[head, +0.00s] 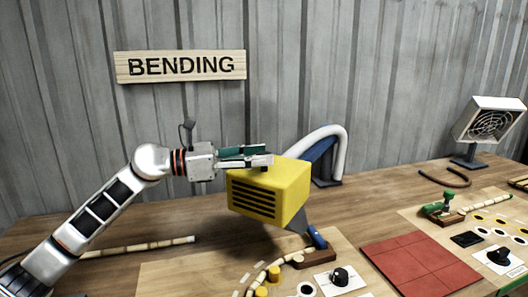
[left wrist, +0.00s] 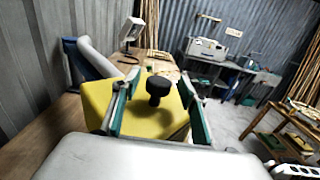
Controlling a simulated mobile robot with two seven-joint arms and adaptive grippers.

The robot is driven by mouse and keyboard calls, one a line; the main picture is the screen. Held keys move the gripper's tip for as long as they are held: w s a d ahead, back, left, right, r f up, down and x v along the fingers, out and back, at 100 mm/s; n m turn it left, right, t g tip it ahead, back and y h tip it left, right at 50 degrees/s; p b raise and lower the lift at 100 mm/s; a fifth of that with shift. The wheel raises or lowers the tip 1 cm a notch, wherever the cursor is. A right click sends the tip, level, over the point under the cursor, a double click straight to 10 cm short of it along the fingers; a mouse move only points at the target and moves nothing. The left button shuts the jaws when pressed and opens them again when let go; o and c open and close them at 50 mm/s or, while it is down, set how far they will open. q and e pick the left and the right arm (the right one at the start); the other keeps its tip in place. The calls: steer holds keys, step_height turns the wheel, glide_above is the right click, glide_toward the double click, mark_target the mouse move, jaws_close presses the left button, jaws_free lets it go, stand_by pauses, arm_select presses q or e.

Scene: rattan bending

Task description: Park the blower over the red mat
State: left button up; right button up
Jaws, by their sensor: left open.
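The blower is a yellow box (head: 268,192) with a dark slotted grille and a grey nozzle (head: 296,222) pointing down to the right. It is left of the red mat (head: 420,264), near the board with the bent rattan. A black knob (left wrist: 158,88) stands on the blower's yellow top (left wrist: 150,122) in the left wrist view. My left gripper (head: 268,156) is open at the top of the blower, its green-padded fingers on either side of the knob with gaps. My right gripper is not in view. The red mat looks empty.
A white and blue hose-like stand (head: 333,142) is behind the blower. A pale rattan strip (head: 265,268) curves over the board below, near a blue-topped clamp (head: 317,238). A green clamp (head: 440,205) is beyond the mat, and a fan (head: 490,122) at the far right.

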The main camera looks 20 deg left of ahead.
arm_select(q)
steer(key=shift+x, duration=0.85)
jaws_close()
steer(key=shift+d, duration=0.2)
